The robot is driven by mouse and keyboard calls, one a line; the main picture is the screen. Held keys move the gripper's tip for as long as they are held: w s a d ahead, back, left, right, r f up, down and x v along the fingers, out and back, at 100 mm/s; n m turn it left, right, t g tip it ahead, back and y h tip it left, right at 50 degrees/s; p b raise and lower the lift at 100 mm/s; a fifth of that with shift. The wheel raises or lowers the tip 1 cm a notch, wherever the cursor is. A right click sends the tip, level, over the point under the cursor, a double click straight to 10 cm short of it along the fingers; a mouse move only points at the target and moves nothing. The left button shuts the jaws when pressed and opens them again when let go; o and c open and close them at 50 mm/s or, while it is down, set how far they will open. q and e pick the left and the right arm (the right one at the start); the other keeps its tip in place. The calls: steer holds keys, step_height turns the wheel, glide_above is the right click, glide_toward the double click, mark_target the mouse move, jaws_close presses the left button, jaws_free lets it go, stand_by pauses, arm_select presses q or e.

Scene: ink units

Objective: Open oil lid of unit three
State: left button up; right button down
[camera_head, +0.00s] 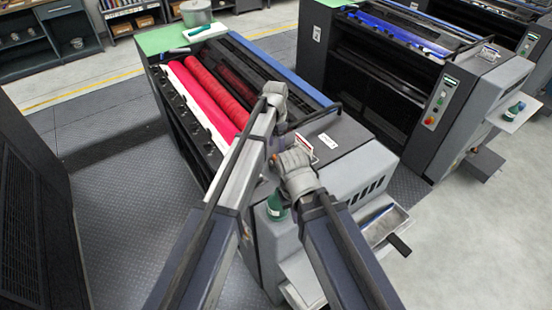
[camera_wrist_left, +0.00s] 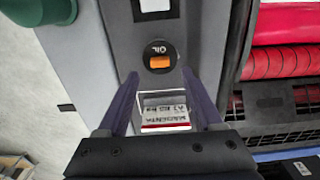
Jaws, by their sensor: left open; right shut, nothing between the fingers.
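The orange oil lid (camera_wrist_left: 160,62) sits in a round black surround marked OIL on a grey panel in the left wrist view. It looks closed. My left gripper (camera_wrist_left: 163,80) is open, its two purple fingers pointing towards the lid with nothing between them. In the head view my left gripper (camera_head: 276,150) is over the near end of the press unit with red rollers (camera_head: 215,90); the arms hide the lid there. My right gripper (camera_head: 298,170) is shut beside it, lower, its fingers mostly hidden. A MAGENTA card (camera_wrist_left: 165,110) stands below the lid in the left wrist view.
A green bottle (camera_head: 276,207) stands at the unit's near side. An open metal tray (camera_head: 385,222) juts out at its right. Another press unit (camera_head: 400,80) stands to the right across a walkway. A pot (camera_head: 197,13) rests at the far end.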

mark_target(276, 157)
arm_select(q)
step_height(276, 157, down, 5)
steer(key=b, duration=0.4)
jaws_close()
stand_by(0.4)
